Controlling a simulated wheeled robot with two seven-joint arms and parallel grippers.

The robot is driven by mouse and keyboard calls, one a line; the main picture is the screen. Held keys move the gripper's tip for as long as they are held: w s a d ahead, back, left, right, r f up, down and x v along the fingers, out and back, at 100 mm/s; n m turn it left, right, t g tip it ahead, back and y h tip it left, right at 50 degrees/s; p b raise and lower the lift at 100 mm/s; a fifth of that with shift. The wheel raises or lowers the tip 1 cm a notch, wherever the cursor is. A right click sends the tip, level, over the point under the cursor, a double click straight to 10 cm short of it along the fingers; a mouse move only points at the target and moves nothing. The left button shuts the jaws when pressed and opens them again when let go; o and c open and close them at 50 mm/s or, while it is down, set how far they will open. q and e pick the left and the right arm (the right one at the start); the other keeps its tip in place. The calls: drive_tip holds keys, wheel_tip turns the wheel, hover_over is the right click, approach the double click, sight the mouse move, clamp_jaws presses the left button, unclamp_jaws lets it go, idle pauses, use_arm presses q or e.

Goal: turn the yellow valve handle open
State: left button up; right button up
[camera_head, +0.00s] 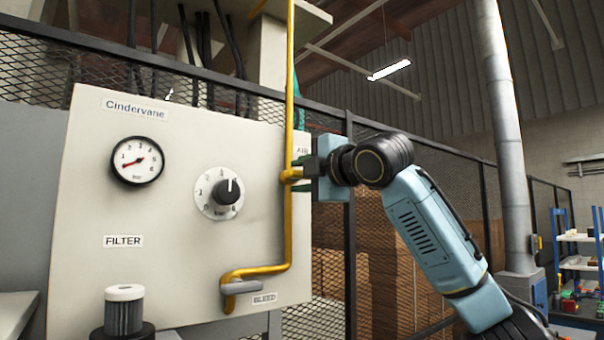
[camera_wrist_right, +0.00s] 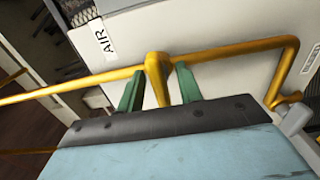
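The yellow valve handle (camera_head: 290,175) sits on the vertical yellow pipe (camera_head: 289,80) at the right edge of the panel, by the AIR label. My right gripper (camera_head: 303,172) reaches it from the right. In the right wrist view, the handle (camera_wrist_right: 158,75) stands between the two green fingers of my right gripper (camera_wrist_right: 159,88). The fingers are apart, with a visible gap on each side of the handle. The handle's near end is hidden behind the dark gripper body. My left gripper is not in view.
The pale panel (camera_head: 180,270) carries a pressure gauge (camera_head: 137,160), a black dial knob (camera_head: 228,191) and a grey BLEED lever (camera_head: 241,287) at the pipe's lower end. A filter (camera_head: 124,312) stands at lower left. Mesh fencing (camera_head: 460,185) runs behind my right arm.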

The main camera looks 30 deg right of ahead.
clamp_jaws()
drive_tip(key=shift+m, duration=0.3)
drive_tip(key=m, duration=0.4)
drive_tip(key=shift+m, duration=0.3)
drive_tip(key=m, duration=0.9)
drive_tip(key=shift+m, duration=1.9)
